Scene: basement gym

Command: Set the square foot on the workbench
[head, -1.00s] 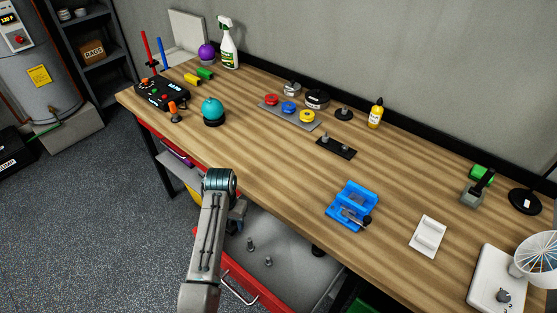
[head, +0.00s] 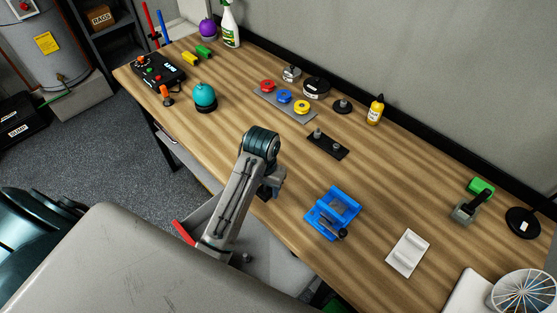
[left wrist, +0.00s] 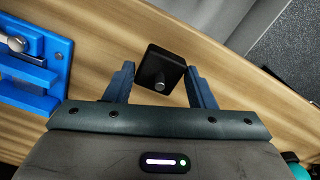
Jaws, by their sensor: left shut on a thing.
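The square foot, a black square plate with a metal stud (left wrist: 160,68), is between the fingers of my left gripper (left wrist: 160,80) in the left wrist view. The gripper is shut on it. In the head view my left gripper (head: 268,193) is at the front edge of the workbench (head: 250,112), mostly hidden behind my arm, and the foot is hidden there. The wood shows behind the foot in the left wrist view; I cannot tell whether they touch. My right gripper is not in view.
A blue vise (head: 332,213) stands right of the gripper. A black plate with studs (head: 328,144) and a grey tray of coloured knobs (head: 285,101) lie behind. A white switch plate (head: 408,253) is at right. Bare wood lies between the gripper and the teal dome (head: 204,97).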

